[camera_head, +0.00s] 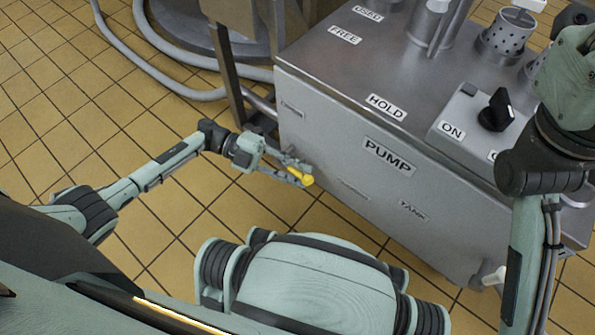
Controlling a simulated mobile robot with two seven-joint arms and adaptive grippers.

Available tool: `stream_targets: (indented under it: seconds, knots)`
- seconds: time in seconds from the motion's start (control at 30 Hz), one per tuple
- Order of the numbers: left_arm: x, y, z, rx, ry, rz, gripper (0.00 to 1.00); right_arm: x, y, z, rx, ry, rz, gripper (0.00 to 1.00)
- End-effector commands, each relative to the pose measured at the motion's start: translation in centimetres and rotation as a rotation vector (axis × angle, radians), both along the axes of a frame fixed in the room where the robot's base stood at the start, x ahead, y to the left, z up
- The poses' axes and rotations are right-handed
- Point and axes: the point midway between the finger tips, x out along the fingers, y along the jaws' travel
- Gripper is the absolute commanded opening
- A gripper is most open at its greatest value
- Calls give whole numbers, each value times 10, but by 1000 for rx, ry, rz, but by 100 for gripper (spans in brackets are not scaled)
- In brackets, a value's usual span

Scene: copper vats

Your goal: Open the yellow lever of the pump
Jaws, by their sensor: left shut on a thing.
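The pump is a grey metal cabinet with a PUMP label (388,157) on its front face. A small yellow lever (300,178) stands out from the lower left of that front face. My left gripper (292,174) reaches in from the left and is shut on the yellow lever, at the front of the cabinet. The fingers hide part of the lever and its mount. My right arm comes down along the right edge, and its gripper is not in view.
A black knob (496,110) on a raised control box with an ON label (452,131) sits on the cabinet top. A perforated metal cup (510,35) stands behind it. Grey hoses (172,82) lie on the tiled floor at upper left. The floor left of the cabinet is mostly free.

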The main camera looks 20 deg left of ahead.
Motion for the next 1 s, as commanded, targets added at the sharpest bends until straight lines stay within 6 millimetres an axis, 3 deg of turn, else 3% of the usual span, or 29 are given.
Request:
stream_targets:
  seconds: [0.5, 1.0]
  knots:
    - [3, 5, 20, -346, 143, 3, 0, -3, 3, 5, -23, -30, 0, 40]
    - [4, 9, 28, -480, 198, 1, 0, -1, 1, 4, -13, -24, -3, 40]
